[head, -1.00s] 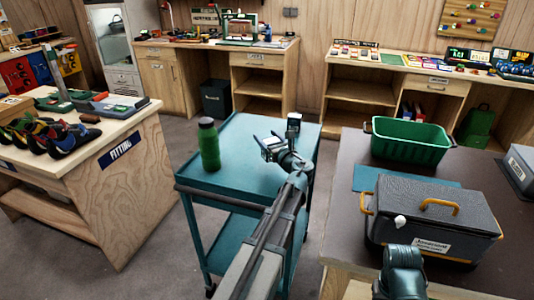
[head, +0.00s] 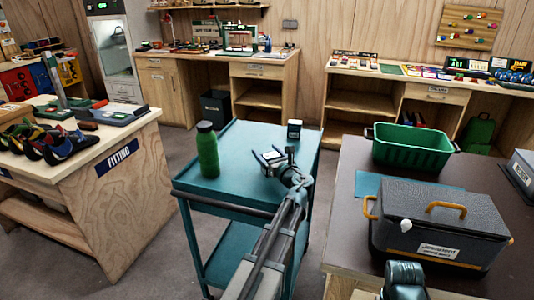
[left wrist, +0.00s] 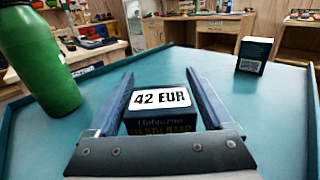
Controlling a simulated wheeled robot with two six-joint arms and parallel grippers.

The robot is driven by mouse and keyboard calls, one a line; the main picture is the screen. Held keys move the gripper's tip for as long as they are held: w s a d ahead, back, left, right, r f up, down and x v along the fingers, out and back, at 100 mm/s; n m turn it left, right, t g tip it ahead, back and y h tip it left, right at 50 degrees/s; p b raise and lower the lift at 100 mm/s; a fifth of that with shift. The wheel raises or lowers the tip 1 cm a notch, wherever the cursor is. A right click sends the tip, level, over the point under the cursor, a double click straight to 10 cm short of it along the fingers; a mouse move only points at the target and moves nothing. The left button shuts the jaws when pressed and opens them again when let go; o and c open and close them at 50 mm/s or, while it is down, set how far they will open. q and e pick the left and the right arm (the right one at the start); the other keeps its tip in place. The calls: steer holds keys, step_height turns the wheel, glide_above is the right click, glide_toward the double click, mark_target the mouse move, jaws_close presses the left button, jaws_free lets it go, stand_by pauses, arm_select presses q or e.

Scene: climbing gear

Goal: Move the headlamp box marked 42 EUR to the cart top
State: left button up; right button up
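The headlamp box marked 42 EUR (left wrist: 160,104) is dark with a white label. In the left wrist view it sits between the two fingers of my left gripper (left wrist: 160,95), which look closed against its sides. In the head view my left gripper (head: 273,158) and the box are over the middle of the teal cart top (head: 235,190). The gripper hides the box's underside, so I cannot tell whether it touches the cart. My right gripper is out of view; only part of that arm shows at the bottom.
A green bottle (head: 207,150) stands on the cart's left side. Another small dark box (head: 294,129) stands at the cart's back right. The dark table (head: 345,190) at right holds a green basket (head: 412,150) and a grey case (head: 440,225). The fitting bench (head: 130,190) stands at left.

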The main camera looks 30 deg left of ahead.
arm_select(q)
steer(key=shift+o, duration=0.8)
steer(key=shift+r, duration=0.1)
steer(key=shift+s+d+r, duration=0.1)
steer(key=shift+d, duration=0.05)
steer(key=v, duration=1.1)
steer(key=shift+s+d, duration=0.25)
